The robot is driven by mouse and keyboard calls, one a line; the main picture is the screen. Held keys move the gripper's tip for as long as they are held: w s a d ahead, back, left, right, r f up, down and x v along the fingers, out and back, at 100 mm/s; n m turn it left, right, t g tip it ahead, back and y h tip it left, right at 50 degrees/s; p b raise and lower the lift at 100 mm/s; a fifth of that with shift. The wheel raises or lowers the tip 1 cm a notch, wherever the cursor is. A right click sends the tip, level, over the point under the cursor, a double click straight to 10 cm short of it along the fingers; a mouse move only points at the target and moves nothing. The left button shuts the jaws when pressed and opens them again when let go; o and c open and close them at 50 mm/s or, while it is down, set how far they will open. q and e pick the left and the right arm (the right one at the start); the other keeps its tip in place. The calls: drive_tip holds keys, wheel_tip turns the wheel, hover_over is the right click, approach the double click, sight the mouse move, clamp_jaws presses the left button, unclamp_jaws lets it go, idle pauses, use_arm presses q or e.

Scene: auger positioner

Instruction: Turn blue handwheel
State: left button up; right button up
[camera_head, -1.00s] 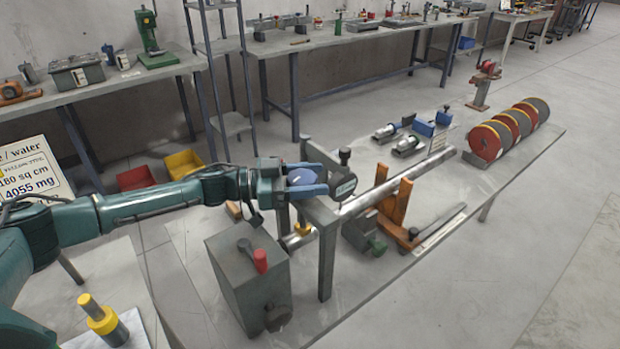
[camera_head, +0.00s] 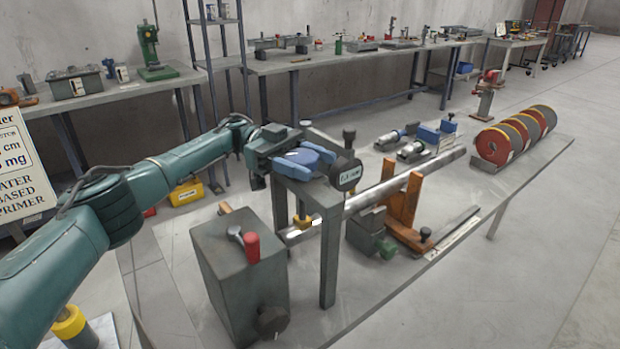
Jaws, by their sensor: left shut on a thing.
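The blue handwheel (camera_head: 305,156) is a round blue disc on top of the grey stand (camera_head: 328,262), near the middle of the head view. My left gripper (camera_head: 300,160) reaches in from the left, and its blue fingers are shut on the handwheel, one on the far side and one on the near side. A dark round gauge with a light display (camera_head: 347,175) sits just right of the fingertips. The handwheel's shaft is mostly hidden. My right gripper is not in view.
A grey box with a red-knobbed lever (camera_head: 251,247) stands left of the stand. A long metal bar (camera_head: 400,180) runs to the back right past an orange bracket (camera_head: 403,207). Red and grey discs (camera_head: 497,145) stand at the table's far end. Workbenches line the wall.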

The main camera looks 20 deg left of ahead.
sight(309, 158)
use_arm(q)
drive_tip(key=shift+m+g+b, duration=0.3)
drive_tip(key=shift+g+b, duration=0.05)
drive_tip(key=shift+g, duration=0.05)
drive_tip(key=o, duration=1)
drive_tip(key=shift+c, duration=0.2)
wheel_tip(309, 158, up, 10)
